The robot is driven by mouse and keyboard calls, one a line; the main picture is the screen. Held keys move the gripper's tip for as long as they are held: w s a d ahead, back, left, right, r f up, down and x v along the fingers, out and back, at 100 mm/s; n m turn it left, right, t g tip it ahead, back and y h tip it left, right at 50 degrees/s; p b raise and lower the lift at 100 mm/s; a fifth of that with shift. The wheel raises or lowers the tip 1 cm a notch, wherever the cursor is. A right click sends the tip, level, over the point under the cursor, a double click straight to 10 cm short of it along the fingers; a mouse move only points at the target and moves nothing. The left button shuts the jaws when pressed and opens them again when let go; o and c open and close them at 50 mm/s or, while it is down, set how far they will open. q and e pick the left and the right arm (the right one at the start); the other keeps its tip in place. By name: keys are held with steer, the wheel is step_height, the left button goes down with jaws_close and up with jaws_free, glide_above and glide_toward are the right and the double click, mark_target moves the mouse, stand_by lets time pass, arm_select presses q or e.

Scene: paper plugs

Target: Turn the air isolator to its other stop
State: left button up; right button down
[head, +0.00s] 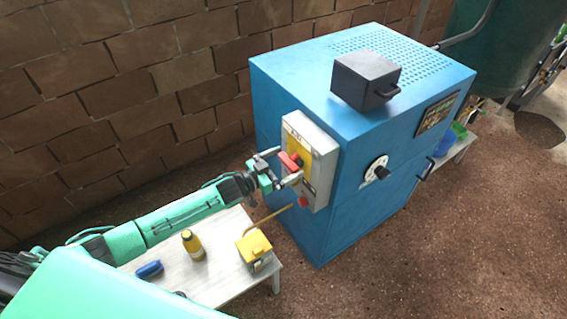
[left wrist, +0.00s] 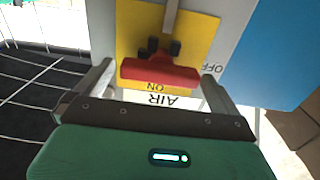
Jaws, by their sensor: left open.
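The air isolator is a grey box (head: 323,150) with a yellow plate, on the left face of a blue cabinet (head: 290,215). Its red handle (head: 289,161) shows in the left wrist view (left wrist: 160,73) as a bar lying across the picture, near the upside-down words ON and AIR. The word OFF (left wrist: 211,68) is to its right. My left gripper (head: 287,166) is at the handle, its fingers open. In the left wrist view the fingers stand on either side of the bar, with gaps at both ends. My right gripper is not in view.
A red button (head: 303,202) sits low on the isolator box. A black box (head: 365,79) is on the cabinet top, and a dial (head: 377,169) is on its front. A low bench (head: 215,268) below my left arm holds a yellow-topped box (head: 254,249), a bottle (head: 193,244) and a blue item (head: 149,270).

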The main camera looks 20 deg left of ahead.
arm_select(q)
steer(key=c, duration=0.9)
